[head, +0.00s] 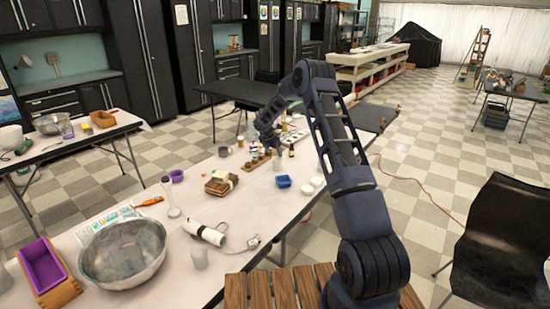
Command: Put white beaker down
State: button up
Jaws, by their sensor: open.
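My gripper (266,146) is at the end of my arm, over the far part of the long white table (205,182). It is open and points down among small bottles and a wooden rack. Its fingertips are small and partly lost among these things. A small whitish cup (277,163), possibly the white beaker, stands on the table just below and right of the gripper. I cannot tell whether the fingers touch it.
Stacked soap-like blocks (221,183) lie mid-table. A large metal bowl (123,253) and a purple mould (43,266) fill the near left end.

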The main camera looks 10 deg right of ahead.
jog(key=s+d+r+m, duration=0.4)
jog(key=s+r+m, duration=0.2)
jog(key=s+r, duration=0.85)
jog(key=s+d+r+m, duration=0.5)
jog(key=s+r, duration=0.6)
jog(key=r, duration=0.6)
jog(key=s+d+r+m+y, duration=0.1)
jog(key=s+r+m, duration=0.3)
jog(key=s, duration=0.7)
jog(key=s+d+r+m+y, duration=0.15)
jog(key=s+m, duration=0.35)
jog(key=s, duration=0.5)
jog(key=s+f+m, duration=0.1)
jog(key=s+m, duration=0.2)
jog(key=s, duration=0.6)
jog(key=s+f+m+t, duration=0.1)
jog(key=s+m, duration=0.3)
jog(key=s, duration=0.4)
jog(key=shift+s+d+f+y, duration=0.2)
jog(key=shift+s+f+y, duration=0.15)
jog(key=shift+s+f, duration=0.05)
